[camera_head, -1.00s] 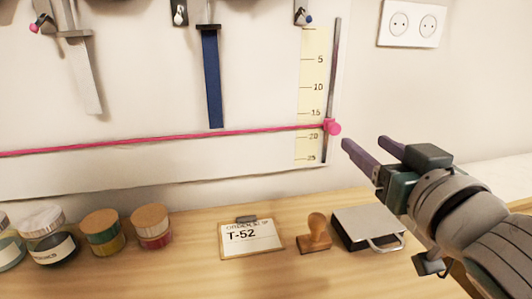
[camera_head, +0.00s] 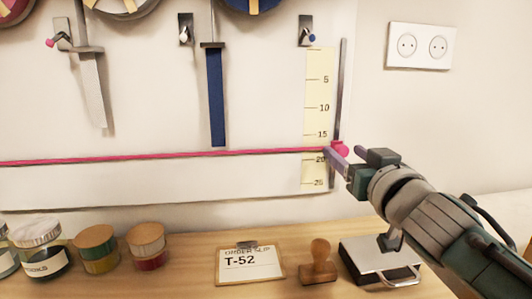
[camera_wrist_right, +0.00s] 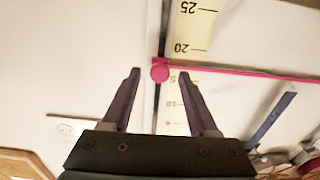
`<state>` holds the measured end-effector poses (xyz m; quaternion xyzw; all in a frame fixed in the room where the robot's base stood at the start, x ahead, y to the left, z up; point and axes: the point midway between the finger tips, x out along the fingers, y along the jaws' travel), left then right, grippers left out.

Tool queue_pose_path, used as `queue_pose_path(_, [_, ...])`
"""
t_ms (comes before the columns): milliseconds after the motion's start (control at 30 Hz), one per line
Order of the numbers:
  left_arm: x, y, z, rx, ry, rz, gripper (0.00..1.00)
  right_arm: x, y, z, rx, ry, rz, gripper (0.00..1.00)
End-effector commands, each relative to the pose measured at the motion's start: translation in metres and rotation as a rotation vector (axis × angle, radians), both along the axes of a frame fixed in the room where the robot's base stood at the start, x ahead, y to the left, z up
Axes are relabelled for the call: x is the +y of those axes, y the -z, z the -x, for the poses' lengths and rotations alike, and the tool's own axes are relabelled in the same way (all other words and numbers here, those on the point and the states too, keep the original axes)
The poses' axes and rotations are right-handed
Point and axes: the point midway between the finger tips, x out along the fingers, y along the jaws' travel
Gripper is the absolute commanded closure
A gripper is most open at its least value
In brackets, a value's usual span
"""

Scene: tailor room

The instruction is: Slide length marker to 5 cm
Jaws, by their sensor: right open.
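The length marker is a pink round knob (camera_head: 342,148) on a thin vertical metal rail (camera_head: 343,85), beside a pale yellow scale (camera_head: 317,115) with marks 5 to 25, 5 at the top. A pink line (camera_head: 160,157) runs left from the knob, crossing the scale between 15 and 20. My right gripper (camera_head: 345,153) is open at the knob, which it partly hides. In the right wrist view the knob (camera_wrist_right: 160,70) lies between the fingertips of the open gripper (camera_wrist_right: 160,74); I cannot tell whether they touch it. My left gripper is not in view.
Below is a wooden table with an order slip (camera_head: 250,264), a stamp (camera_head: 319,262), a metal box (camera_head: 375,262) and several jars (camera_head: 95,248). Tools such as a blue strip (camera_head: 216,95) hang on the wall left of the scale. A socket (camera_head: 421,46) is at upper right.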

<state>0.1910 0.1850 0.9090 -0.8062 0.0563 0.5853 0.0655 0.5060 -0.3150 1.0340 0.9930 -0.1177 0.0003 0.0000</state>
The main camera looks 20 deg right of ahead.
Motion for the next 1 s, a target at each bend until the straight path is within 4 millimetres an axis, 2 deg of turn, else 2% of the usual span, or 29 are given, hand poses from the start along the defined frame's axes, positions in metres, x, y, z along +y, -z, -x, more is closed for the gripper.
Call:
queue_pose_path(267, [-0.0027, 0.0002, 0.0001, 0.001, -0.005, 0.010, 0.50, -0.0002, 0.0000, -0.0011, 0.000, 0.000, 0.000, 0.41])
queue_pose_path(767, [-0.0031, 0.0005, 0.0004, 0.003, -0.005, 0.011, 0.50, -0.0001, 0.0001, -0.0008, 0.001, 0.000, 0.000, 0.97])
queue_pose_path(800, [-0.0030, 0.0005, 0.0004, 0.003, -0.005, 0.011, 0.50, -0.0001, 0.0001, -0.0008, 0.001, 0.000, 0.000, 1.00])
queue_pose_path(1000, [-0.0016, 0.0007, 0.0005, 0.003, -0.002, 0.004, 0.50, -0.0001, 0.0001, -0.0008, 0.001, 0.000, 0.000, 1.00])
